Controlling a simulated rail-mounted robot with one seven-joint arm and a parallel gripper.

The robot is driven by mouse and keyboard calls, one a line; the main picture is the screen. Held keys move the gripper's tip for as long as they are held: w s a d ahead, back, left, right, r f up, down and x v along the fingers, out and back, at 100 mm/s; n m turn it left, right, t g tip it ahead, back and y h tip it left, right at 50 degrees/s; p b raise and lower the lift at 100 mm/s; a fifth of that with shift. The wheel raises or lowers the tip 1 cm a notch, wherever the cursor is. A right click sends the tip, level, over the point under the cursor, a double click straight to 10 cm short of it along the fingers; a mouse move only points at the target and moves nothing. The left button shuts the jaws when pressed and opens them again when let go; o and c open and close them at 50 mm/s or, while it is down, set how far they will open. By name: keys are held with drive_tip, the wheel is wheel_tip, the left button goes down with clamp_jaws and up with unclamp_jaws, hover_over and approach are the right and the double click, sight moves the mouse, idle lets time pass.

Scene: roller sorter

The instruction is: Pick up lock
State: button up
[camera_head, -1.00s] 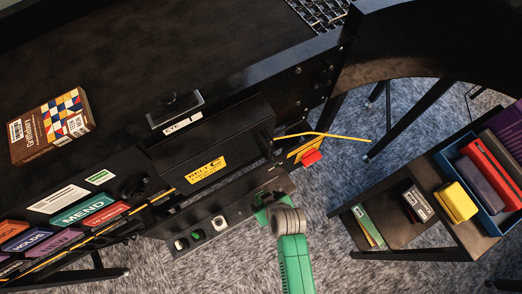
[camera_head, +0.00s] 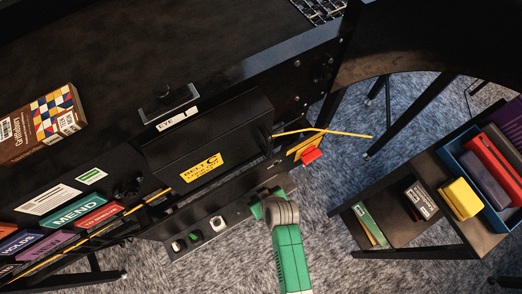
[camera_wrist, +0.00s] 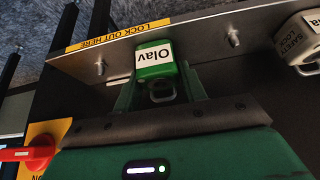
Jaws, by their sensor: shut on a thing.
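A green padlock (camera_wrist: 156,58) with a white label reading "Olav" shows in the wrist view, against the metal plate marked "LOCK OUT HERE" (camera_wrist: 118,35). Its metal shackle points towards my gripper's palm. My gripper (camera_wrist: 158,78) is shut on this green lock, with one green finger on each side of it. In the head view my gripper (camera_head: 258,208) is at the right end of the lock plate below the black machine; the held lock cannot be made out there.
A white safety lock (camera_wrist: 300,45) hangs on the plate to the right. A red switch handle (camera_wrist: 28,153) is at the left, also in the head view (camera_head: 312,155). A shelf (camera_head: 408,237) with boxes and a blue bin (camera_head: 462,172) stands at the right.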

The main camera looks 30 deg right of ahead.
drive_tip(key=shift+r+p, duration=0.3)
drive_tip(key=shift+r, duration=0.25)
drive_tip(key=r, duration=0.1)
drive_tip(key=r+p, duration=0.1)
drive_tip(key=shift+s+a+r+p, duration=0.2)
drive_tip(key=shift+s+r+p, duration=0.1)
drive_tip(key=shift+s+r, duration=0.1)
drive_tip(key=s+a+r+p, duration=0.1)
drive_tip(key=s+a+p, duration=0.1)
drive_tip(key=s+a, duration=0.35)
drive_tip(key=s+a+p, duration=0.1)
drive_tip(key=s+a, duration=0.1)
drive_tip(key=s, duration=0.6)
drive_tip(key=r+p, duration=0.4)
drive_tip(key=p, duration=0.1)
drive_tip(key=shift+w+r, duration=0.25)
drive_tip(key=shift+r, duration=0.1)
drive_tip(key=shift+f, duration=0.1)
